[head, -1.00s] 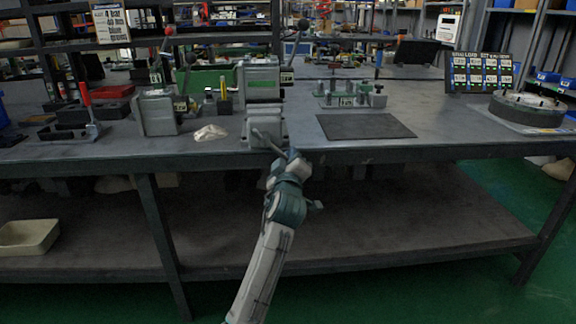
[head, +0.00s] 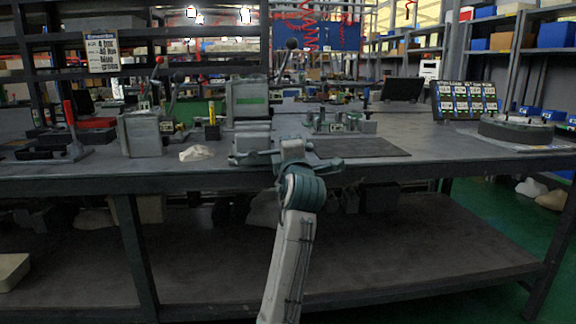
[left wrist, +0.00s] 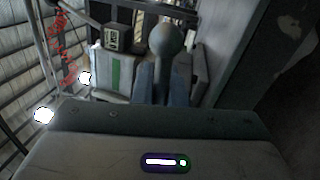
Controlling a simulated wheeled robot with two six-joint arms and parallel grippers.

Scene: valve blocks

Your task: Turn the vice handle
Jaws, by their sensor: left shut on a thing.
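The grey vice (head: 252,136) stands at the front edge of the bench, below a grey block with a green stripe (head: 249,101). My left gripper (head: 268,157) is right in front of it at the bench edge and hides most of the handle. In the left wrist view, the vice handle (left wrist: 166,40) shows a round grey ball end just beyond my fingers (left wrist: 155,85). The left gripper is shut on the handle; the exact contact is partly hidden. The green-striped block also shows in the left wrist view (left wrist: 117,72). My right gripper is not in view.
A grey valve block (head: 142,133) and a pale crumpled cloth (head: 196,153) lie left of the vice. A dark mat (head: 358,147) lies to its right, with a fixture (head: 340,122) behind it. The bench's right front is mostly clear.

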